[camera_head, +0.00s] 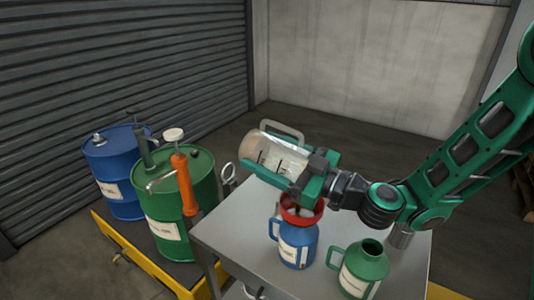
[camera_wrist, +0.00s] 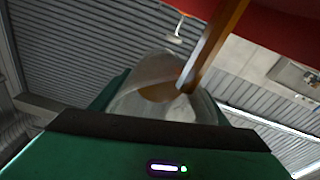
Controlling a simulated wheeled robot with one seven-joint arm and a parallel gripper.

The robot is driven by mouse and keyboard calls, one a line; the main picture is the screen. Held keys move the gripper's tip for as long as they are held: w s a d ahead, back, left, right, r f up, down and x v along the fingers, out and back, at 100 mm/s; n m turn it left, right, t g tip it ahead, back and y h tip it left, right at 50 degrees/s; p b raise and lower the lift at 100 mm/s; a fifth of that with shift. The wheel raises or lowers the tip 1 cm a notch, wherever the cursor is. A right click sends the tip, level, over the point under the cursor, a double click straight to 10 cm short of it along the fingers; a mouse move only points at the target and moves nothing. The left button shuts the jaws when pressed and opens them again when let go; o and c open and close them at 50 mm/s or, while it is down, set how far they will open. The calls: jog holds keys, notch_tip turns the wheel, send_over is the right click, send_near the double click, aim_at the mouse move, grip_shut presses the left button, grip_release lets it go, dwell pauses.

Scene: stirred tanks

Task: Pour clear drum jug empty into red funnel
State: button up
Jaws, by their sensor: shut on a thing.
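The clear jug (camera_head: 272,156) is in my gripper (camera_head: 308,176), which is shut on it above the table. The jug lies well over on its side, its left end higher in the head view. In the wrist view the clear jug (camera_wrist: 135,98) holds some brownish liquid. A brown band, which looks like a liquid stream, runs between the jug and a red surface at the top, apparently the funnel. The red funnel (camera_head: 288,213) sits on the blue jug (camera_head: 297,246), just below my gripper, which partly hides it. The clear jug's mouth is hidden in the head view.
A green jug (camera_head: 363,268) stands at the right on the grey table (camera_head: 228,228). At the left, a blue drum (camera_head: 112,172) and a green drum (camera_head: 170,205) stand on a yellow-edged pallet (camera_head: 142,262). An orange-handled pump (camera_head: 186,178) rises beside the green drum.

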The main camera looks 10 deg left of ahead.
jog(key=shift+d+r+t+y, duration=0.3)
jog(key=shift+r, duration=0.3)
jog(key=shift+s+d+r+y, duration=0.1)
jog(key=shift+d+r+y, duration=0.15)
jog(key=shift+r+y, duration=0.2)
dwell(2.3)
